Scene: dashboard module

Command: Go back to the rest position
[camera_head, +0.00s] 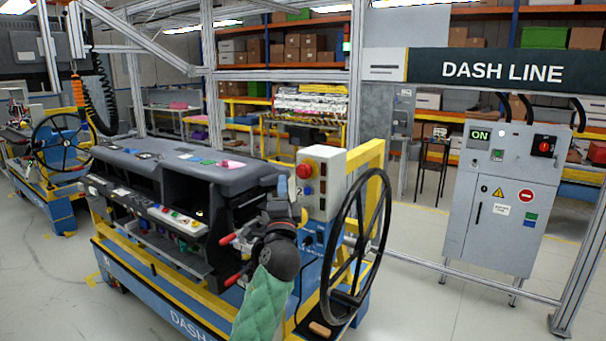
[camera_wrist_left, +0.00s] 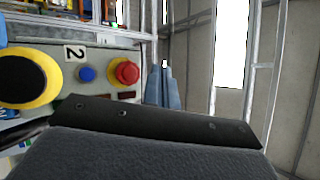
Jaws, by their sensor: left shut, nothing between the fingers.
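My left gripper (camera_head: 282,187) is at the right end of the dashboard module (camera_head: 185,158), just left of the grey control box (camera_head: 322,160). My left arm reaches up from the bottom with a green sleeve. In the left wrist view the fingers of the left gripper (camera_wrist_left: 165,86) are together and empty. They point past the control panel, which shows a red button (camera_wrist_left: 126,71), a blue button (camera_wrist_left: 87,73) and a large yellow-ringed part. The fingers look apart from the buttons. My right gripper is not in view.
The dashboard sits on a blue and yellow cart with red handles (camera_head: 228,239). A black handwheel (camera_head: 355,240) stands close right of my arm. A grey electrical cabinet (camera_head: 505,200) stands farther right.

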